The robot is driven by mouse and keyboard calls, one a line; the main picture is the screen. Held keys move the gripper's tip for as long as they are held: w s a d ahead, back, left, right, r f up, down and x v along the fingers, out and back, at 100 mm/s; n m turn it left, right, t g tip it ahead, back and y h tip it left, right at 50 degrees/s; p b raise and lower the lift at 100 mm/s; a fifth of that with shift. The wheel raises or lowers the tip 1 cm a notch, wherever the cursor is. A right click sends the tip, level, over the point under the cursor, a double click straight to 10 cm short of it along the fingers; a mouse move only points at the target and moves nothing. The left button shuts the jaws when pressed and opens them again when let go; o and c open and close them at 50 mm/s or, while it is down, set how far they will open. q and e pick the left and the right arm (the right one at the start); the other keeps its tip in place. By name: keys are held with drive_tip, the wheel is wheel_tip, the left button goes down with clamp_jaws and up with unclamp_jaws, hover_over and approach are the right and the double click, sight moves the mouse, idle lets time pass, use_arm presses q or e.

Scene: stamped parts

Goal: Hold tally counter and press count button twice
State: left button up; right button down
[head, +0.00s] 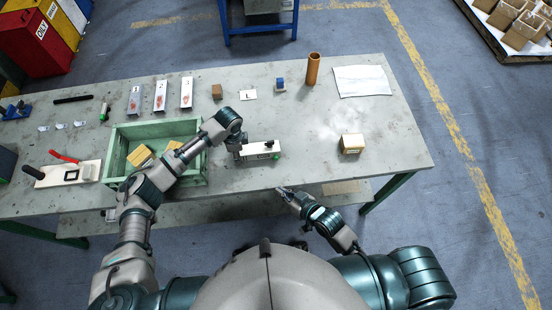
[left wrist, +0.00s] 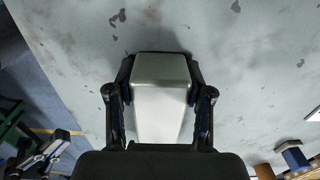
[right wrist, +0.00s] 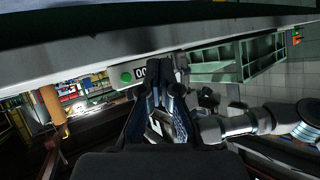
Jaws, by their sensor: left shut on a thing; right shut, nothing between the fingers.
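The tally counter (head: 262,151) is a pale, long box on the table near its front edge, with a dark spot on top and a green button (head: 276,156) at its right end. My left gripper (head: 240,150) is shut on the counter's left end. In the left wrist view the fingers (left wrist: 160,100) hold both sides of the pale body (left wrist: 160,75). The right wrist view shows the green button (right wrist: 126,77) and a display with zeros, partly hidden by my right gripper (right wrist: 165,72). My right gripper (head: 282,190) is shut and empty, in front of the table edge, apart from the counter.
A green tray (head: 117,155) with yellowish blocks stands left of the counter, under my left arm. The table right of the counter is mostly clear.

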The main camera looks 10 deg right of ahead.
sight(281, 183)
drive_tip(key=shift+w, duration=4.4)
drive_tip(key=shift+w, duration=0.4)
drive_tip(key=shift+w, duration=0.65)
drive_tip(key=shift+s, duration=1.1)
drive_tip(key=shift+s, duration=2.5)
